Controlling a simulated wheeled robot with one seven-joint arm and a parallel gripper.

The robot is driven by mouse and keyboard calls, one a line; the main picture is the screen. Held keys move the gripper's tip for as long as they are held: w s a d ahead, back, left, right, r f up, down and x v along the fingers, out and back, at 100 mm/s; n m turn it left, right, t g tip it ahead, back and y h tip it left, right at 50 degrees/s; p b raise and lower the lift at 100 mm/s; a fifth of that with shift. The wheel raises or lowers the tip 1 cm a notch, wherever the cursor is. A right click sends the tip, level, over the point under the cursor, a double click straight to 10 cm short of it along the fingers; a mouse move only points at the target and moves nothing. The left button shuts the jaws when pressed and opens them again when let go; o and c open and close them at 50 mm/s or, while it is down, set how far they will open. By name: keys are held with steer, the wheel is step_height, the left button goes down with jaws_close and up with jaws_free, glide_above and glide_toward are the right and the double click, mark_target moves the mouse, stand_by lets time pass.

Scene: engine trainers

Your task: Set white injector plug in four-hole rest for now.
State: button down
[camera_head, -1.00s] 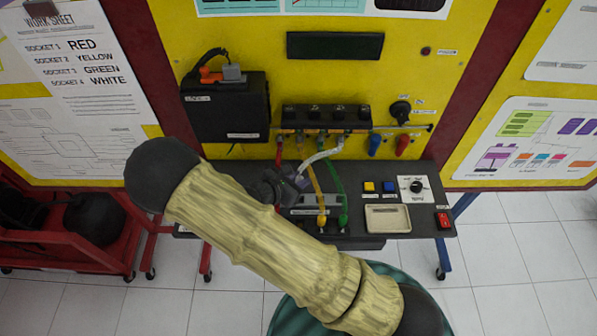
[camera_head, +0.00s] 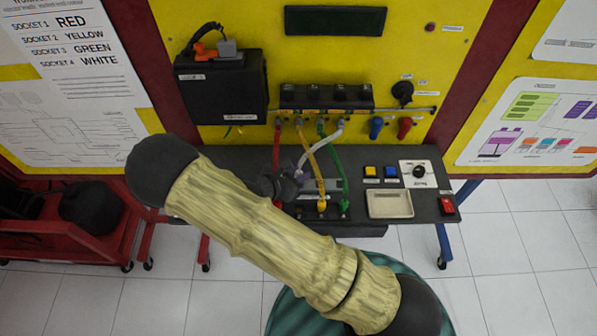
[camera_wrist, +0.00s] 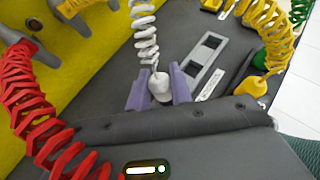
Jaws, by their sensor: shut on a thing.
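My gripper (camera_wrist: 159,92) has purple fingers and is shut on the white injector plug (camera_wrist: 159,83), with its white coiled cord rising from it. In the head view, my gripper (camera_head: 292,182) is partly hidden by my own arm, above the dark bench shelf. The four-hole rest seems to be the light grey plate (camera_wrist: 191,77) just right of the fingers in the wrist view; two dark square openings show. The plug is beside this plate, apart from its visible openings. Whether the plug touches the shelf cannot be told.
A yellow plug (camera_wrist: 252,88) stands right of the plate; a green plug (camera_head: 344,206) is beyond it. A red coiled cord (camera_wrist: 30,100) hangs at the left. A beige tray (camera_head: 390,204), buttons and a dial (camera_head: 419,171) occupy the shelf's right side.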

steer(key=shift+f, duration=0.4)
steer(key=shift+a, duration=0.15)
steer(key=shift+s+r, duration=0.1)
steer(key=shift+s, duration=0.05)
steer(key=shift+d, duration=0.35)
steer(key=shift+a, duration=0.15)
steer(key=shift+f+b, duration=0.3)
steer(key=shift+b, duration=0.1)
steer(key=c, duration=1.5)
jaws_free()
